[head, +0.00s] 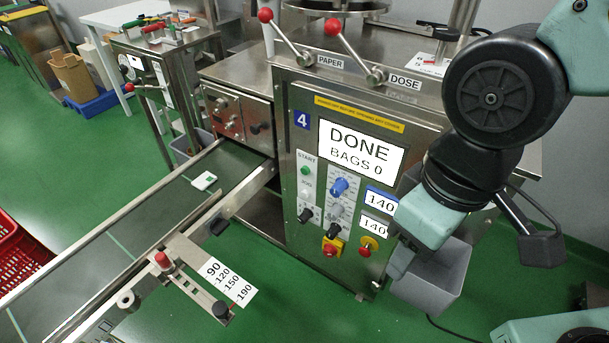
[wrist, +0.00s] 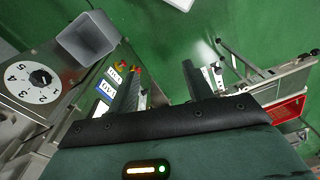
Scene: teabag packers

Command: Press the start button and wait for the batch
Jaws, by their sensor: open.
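The packer (head: 400,120), marked 4, has a steel front panel. Its screen (head: 362,147) reads DONE, BAGS 0. The green START button (head: 305,170) sits on the panel's left side, below the START label, with nothing touching it. My gripper (wrist: 163,80) is open and empty in the wrist view, its two dark fingers apart over green floor. In the head view my arm hangs in front of the panel's right side, clear of the START button. The fingers are mostly hidden there. A small white packet (head: 204,181) with a green mark lies on the conveyor belt (head: 150,215).
Red-knobbed PAPER and DOSE levers (head: 348,48) stand on top. A blue knob (head: 339,187), a red button on yellow (head: 332,247) and another red button (head: 368,246) share the panel. A grey bin (head: 437,277) is at lower right. Red crates (head: 14,245) stand left.

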